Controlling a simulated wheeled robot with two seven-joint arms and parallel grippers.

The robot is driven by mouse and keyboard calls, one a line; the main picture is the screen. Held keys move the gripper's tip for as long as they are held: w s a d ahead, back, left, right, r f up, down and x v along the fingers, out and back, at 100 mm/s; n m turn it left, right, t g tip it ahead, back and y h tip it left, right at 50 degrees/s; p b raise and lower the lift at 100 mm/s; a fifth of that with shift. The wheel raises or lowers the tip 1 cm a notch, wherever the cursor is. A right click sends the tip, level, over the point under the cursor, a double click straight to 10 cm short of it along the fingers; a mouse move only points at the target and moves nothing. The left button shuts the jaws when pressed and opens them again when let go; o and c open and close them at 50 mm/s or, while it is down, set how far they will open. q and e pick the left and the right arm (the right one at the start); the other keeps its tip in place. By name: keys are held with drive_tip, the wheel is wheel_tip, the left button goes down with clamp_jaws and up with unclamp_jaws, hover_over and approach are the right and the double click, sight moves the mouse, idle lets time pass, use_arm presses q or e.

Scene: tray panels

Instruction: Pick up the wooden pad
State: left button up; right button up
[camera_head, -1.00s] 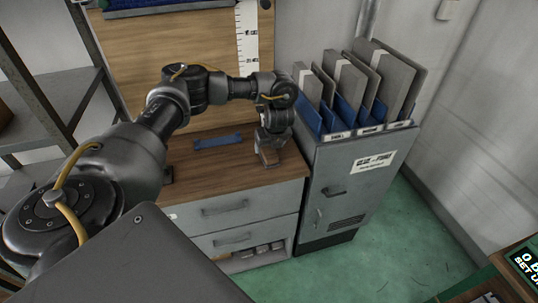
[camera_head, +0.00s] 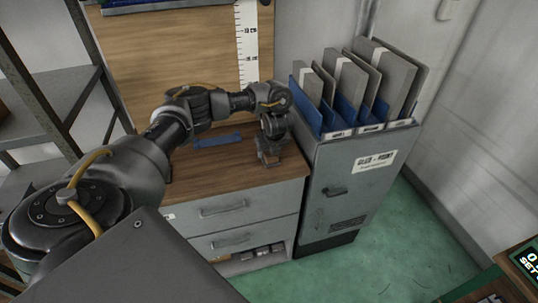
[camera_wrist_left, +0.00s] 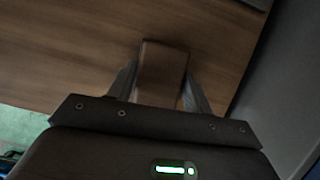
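The wooden pad (camera_wrist_left: 163,62) is a small brown block with a rounded far end. In the left wrist view it lies between the two fingers of my left gripper (camera_wrist_left: 162,85), which sit close against its sides. In the head view my left gripper (camera_head: 269,153) points down at the right end of the wooden cabinet top, with the pad (camera_head: 269,160) small and partly hidden between its fingers. I cannot tell whether the pad touches the top. My right gripper is not in view.
A blue strip (camera_head: 217,141) lies on the cabinet top (camera_head: 215,170) left of the gripper. A grey cabinet (camera_head: 352,180) with upright folders (camera_head: 400,80) stands close on the right. A wooden board with a white ruler (camera_head: 246,45) rises behind. A metal shelf (camera_head: 50,90) stands at left.

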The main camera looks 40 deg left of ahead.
use_arm(q)
drive_tip(key=c, duration=0.6)
drive_tip(key=shift+r, duration=0.4)
wheel_tip(320, 180, up, 3)
drive_tip(key=shift+w+a+f+p, duration=0.1)
drive_tip(key=shift+p, duration=0.45)
drive_tip(key=s+d+r, duration=0.2)
drive_tip(key=d+r, duration=0.1)
drive_tip(key=d, duration=0.1)
drive_tip(key=s+d+r+p, duration=0.1)
drive_tip(key=s+d+r, duration=0.2)
drive_tip(key=d, duration=0.1)
drive_tip(key=s+d+r, duration=0.3)
drive_tip(key=shift+d+r+p, duration=0.2)
drive_tip(key=shift+d+p, duration=0.1)
drive_tip(key=shift+d, duration=0.1)
